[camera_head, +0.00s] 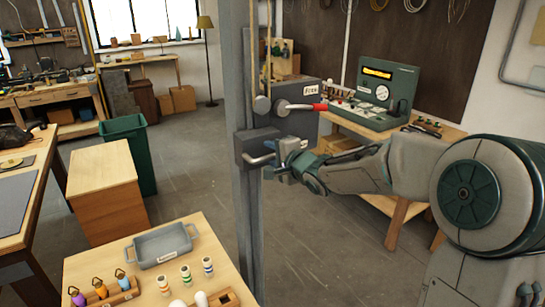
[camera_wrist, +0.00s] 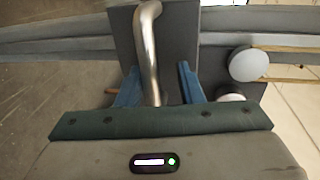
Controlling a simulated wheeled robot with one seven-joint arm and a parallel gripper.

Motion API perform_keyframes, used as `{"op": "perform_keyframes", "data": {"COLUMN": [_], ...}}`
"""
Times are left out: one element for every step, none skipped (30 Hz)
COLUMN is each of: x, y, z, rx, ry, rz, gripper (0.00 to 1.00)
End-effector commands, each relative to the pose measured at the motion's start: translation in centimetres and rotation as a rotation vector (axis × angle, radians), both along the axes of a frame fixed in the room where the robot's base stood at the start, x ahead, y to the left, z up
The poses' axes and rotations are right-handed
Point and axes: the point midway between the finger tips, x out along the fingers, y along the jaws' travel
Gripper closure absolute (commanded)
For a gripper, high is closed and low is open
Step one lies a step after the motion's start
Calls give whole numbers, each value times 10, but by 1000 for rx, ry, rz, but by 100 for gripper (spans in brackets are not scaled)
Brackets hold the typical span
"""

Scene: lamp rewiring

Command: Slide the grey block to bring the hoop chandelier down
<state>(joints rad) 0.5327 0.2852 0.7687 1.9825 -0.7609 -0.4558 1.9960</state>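The grey block (camera_head: 252,142) sits on a tall grey post (camera_head: 247,215) in the middle of the head view. It has a metal bar handle (camera_head: 258,160) on its front. My gripper (camera_head: 284,158) is at the right side of this handle. In the wrist view, the block (camera_wrist: 185,40) is at the top centre, and the handle (camera_wrist: 149,50) runs down between the two blue fingers of my gripper (camera_wrist: 158,88). The fingers stand apart, with gaps visible beside the handle. The hoop chandelier is not in view.
Above the block are round pulleys (camera_head: 262,104) with cords, and a red-tipped lever (camera_head: 300,107) on a grey box. A small table (camera_head: 215,262) with a grey tray (camera_head: 160,246) stands at the front left. A green bin (camera_head: 138,150) is behind it.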

Motion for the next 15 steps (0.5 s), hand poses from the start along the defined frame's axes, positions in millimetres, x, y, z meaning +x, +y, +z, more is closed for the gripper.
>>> {"op": "perform_keyframes", "data": {"x": [0,0,0,0,0,0,-1,-1,-2,-3,-5,-8,-10,-13,-18], "y": [0,-1,-1,-1,-1,-1,-2,-2,-3,-4,-5,-7,-9,-11,-14], "z": [-1,-1,-2,-2,-3,-3,-3,-3,-3,-2,-2,-1,0,1,1], "rx": [-1,-1,-2,-2,-1,-2,-2,-3,-3,-3,-3,-4,-5,-4,-5], "ry": [3,3,4,5,5,6,6,7,7,7,7,6,4,4,5], "rz": [0,-1,-1,-1,-1,-1,-2,-2,-3,-3,-3,-3,-4,-5,-5], "gripper": [67,67,67,67,67,67,67,67,67,67,67,67,67,67,67]}}
